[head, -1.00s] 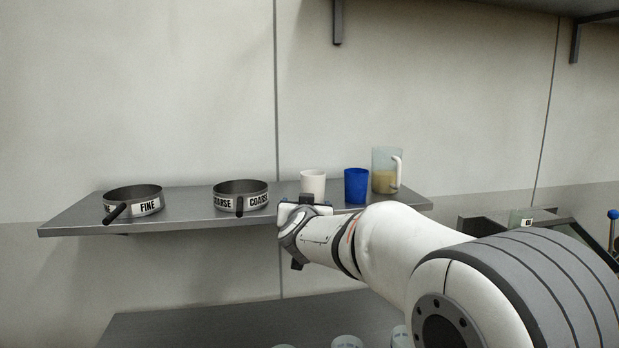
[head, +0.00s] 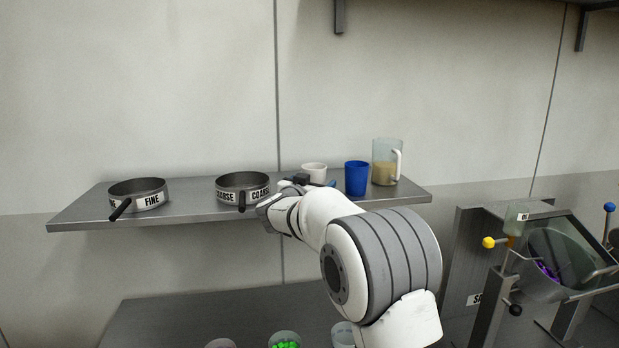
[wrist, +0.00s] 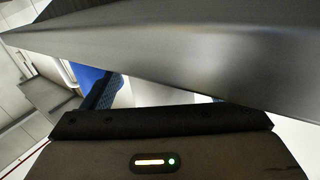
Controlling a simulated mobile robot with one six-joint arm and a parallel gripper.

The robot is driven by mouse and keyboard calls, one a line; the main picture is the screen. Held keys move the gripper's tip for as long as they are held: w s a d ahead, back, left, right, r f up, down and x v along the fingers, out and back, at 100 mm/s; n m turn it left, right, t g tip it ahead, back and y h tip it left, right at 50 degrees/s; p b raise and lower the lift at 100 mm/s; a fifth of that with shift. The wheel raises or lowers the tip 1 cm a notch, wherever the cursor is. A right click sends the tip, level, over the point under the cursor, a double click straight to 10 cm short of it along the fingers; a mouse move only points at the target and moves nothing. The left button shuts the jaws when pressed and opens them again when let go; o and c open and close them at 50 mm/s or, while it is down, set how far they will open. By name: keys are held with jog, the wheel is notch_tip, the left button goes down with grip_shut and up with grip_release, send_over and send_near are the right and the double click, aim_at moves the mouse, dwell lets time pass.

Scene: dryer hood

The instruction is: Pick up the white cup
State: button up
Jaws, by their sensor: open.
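The white cup (head: 315,170) stands upright on the shelf, just left of the blue cup (head: 357,178). My gripper (head: 313,182) is open at the shelf's front edge, in front of the white cup, and hides its lower part. In the wrist view a dark finger (wrist: 102,92) shows beside the blue cup (wrist: 88,76). A pale surface right of that finger looks like the white cup, but the shelf edge covers most of it. I cannot tell whether the fingers straddle the cup.
The metal shelf (head: 90,216) also holds a FINE sieve (head: 150,199), a COARSE sieve (head: 243,190) and a clear jug (head: 387,165) with yellowish contents. Its edge (wrist: 200,50) crosses the wrist view close by. Containers (head: 285,340) stand below; a drum machine (head: 555,262) is at right.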

jog(key=shift+w+d, duration=0.1)
jog(key=shift+w, duration=0.4)
jog(key=shift+s, duration=0.15)
jog(key=shift+c, duration=0.5)
jog(key=c, duration=1)
notch_tip(320, 180, up, 10)
jog(key=shift+c, duration=0.2)
